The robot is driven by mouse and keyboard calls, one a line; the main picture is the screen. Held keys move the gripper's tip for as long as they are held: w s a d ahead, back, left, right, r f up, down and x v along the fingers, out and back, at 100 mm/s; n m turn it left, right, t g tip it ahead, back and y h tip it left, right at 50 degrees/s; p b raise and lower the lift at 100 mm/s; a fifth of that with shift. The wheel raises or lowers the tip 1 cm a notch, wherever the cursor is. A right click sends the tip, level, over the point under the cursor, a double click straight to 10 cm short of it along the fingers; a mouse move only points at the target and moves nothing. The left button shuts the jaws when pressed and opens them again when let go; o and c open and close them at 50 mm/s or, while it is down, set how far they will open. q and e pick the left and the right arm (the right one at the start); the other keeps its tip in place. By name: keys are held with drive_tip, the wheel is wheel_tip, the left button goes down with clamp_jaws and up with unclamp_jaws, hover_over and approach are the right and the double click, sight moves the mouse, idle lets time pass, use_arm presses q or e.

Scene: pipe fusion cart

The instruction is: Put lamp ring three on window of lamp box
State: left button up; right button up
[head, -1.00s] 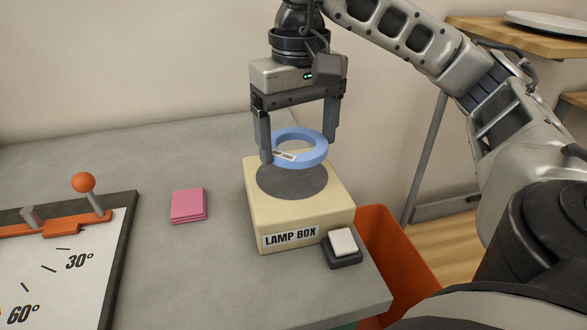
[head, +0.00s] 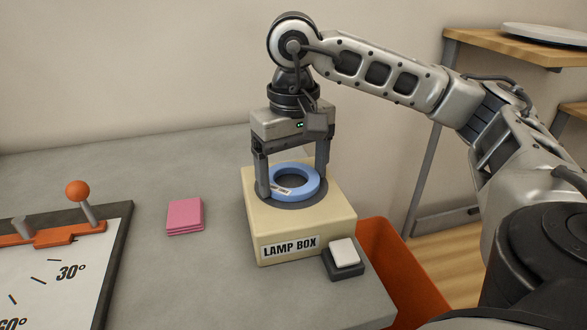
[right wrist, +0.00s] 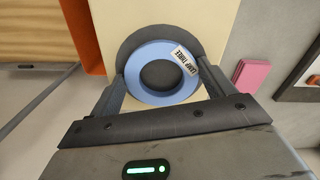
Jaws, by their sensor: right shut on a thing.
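The blue lamp ring three (head: 309,185) is at the dark round window (head: 300,204) on top of the cream lamp box (head: 262,220). In the right wrist view the ring (right wrist: 140,84) carries a white label reading LAMP THREE, and the window (right wrist: 128,45) shows around its far side and through its hole. My right gripper (head: 294,190) is shut on the ring, one finger at each side, pointing down. The ring looks flat and on or just above the window; I cannot tell whether it touches. My left gripper is not in view.
A black block with a white button (head: 344,252) stands by the box's front right corner. An orange bin (head: 385,255) is right of the table. Pink notes (head: 185,215) and an angle board with an orange-knobbed lever (head: 78,191) lie left. Grey table (head: 180,280) between is clear.

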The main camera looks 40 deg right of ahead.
drive_tip(key=o, duration=0.9)
drive_tip(key=shift+r+p, duration=0.35)
drive_tip(key=shift+p, duration=0.15)
use_arm(q)
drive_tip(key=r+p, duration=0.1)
drive_tip(key=p, duration=0.1)
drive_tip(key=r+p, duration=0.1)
drive_tip(key=p, duration=0.1)
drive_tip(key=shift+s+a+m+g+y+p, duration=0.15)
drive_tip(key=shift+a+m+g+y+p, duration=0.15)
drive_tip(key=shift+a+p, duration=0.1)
use_arm(e)
wheel_tip(320, 180, up, 12)
drive_tip(key=shift+f, duration=0.2)
